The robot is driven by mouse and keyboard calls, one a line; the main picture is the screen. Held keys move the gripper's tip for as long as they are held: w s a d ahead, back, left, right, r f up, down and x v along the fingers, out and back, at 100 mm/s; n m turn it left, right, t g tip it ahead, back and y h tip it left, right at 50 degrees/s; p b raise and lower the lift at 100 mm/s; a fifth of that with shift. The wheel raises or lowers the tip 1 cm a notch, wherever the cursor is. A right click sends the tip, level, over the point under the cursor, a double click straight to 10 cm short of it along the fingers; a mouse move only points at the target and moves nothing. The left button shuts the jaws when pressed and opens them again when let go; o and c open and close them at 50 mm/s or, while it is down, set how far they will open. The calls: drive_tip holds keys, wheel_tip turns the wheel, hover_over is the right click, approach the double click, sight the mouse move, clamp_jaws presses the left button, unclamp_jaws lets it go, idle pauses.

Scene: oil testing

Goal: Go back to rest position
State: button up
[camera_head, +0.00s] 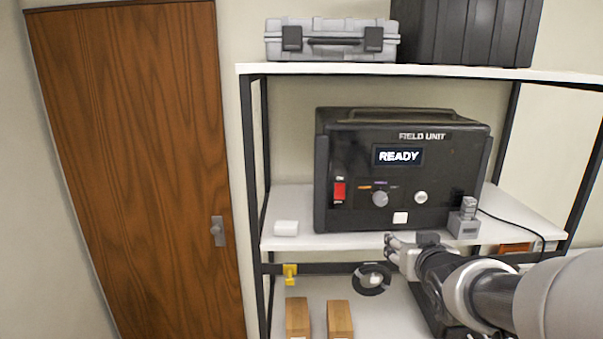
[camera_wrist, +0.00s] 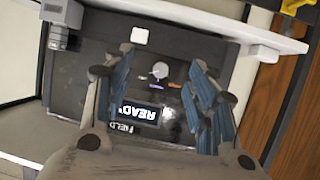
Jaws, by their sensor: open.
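My gripper (camera_head: 393,247) is at the front edge of the middle shelf, below and in front of the black field unit (camera_head: 400,170). Its fingers are apart with nothing between them. In the wrist view my gripper (camera_wrist: 155,95) shows two blue-padded fingers spread in front of the field unit (camera_wrist: 80,85), which appears upside down. The unit's screen (camera_head: 398,156) reads READY. A red switch (camera_head: 339,191), a grey knob (camera_head: 380,198) and a white button (camera_head: 400,218) are on its front. A grey block with a small part on top (camera_head: 466,222) stands at its right.
The middle shelf (camera_head: 310,241) also holds a small white box (camera_head: 286,228). A grey case (camera_head: 332,40) and a black case (camera_head: 465,32) sit on the upper shelf. A yellow clip (camera_head: 290,274) and wooden blocks (camera_head: 340,318) are below. A wooden door (camera_head: 130,170) stands left.

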drive_tip(key=s+a+f+g+b, duration=0.1)
drive_tip(key=s+a+f+g, duration=0.2)
drive_tip(key=s, duration=0.7)
drive_tip(key=s+a+f+g+y+b, duration=0.1)
drive_tip(key=s+a+f+g, duration=0.2)
drive_tip(key=s, duration=0.8)
drive_tip(key=s+a+f+n+g+b, duration=0.1)
drive_tip(key=s+f, duration=0.4)
drive_tip(key=s, duration=0.6)
drive_tip(key=shift+a+f+g+y+b, duration=0.2)
drive_tip(key=shift+a+g+y+b, duration=0.15)
drive_tip(key=shift+a+g, duration=0.75)
drive_tip(key=shift+w+a, duration=0.1)
drive_tip(key=shift+a, duration=0.05)
drive_tip(key=shift+c, duration=0.4)
